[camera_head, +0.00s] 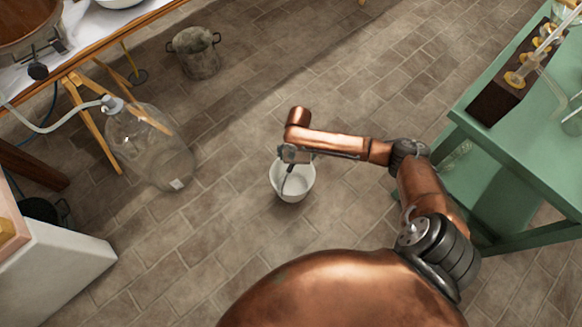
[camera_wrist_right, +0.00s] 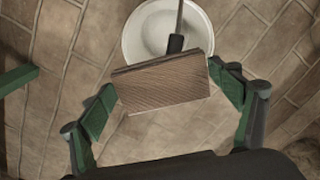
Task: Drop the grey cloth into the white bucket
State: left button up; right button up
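The white bucket (camera_head: 304,190) stands on the stone floor in the middle of the head view, below my right gripper (camera_head: 296,155). Its round rim (camera_wrist_right: 135,45) shows at the top of the right wrist view. My right gripper (camera_wrist_right: 165,92) has its two green-padded fingers against opposite sides of a brown-grey ribbed block (camera_wrist_right: 162,84). A dark stub with a thin metal rod (camera_wrist_right: 179,22) runs from behind the block across the bucket; I cannot tell whether they are joined. I make out no grey cloth. My left gripper is out of view.
A green table (camera_head: 530,150) with a dark rack (camera_head: 508,92) stands at right. A large glass bottle (camera_head: 150,150) and a grey pot (camera_head: 197,55) stand on the floor at left. A white-topped table is at upper left. The floor around the bucket is clear.

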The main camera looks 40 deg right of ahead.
jog(key=o, duration=0.4)
notch_tip(320, 180, up, 12)
dwell(0.6)
dwell(0.3)
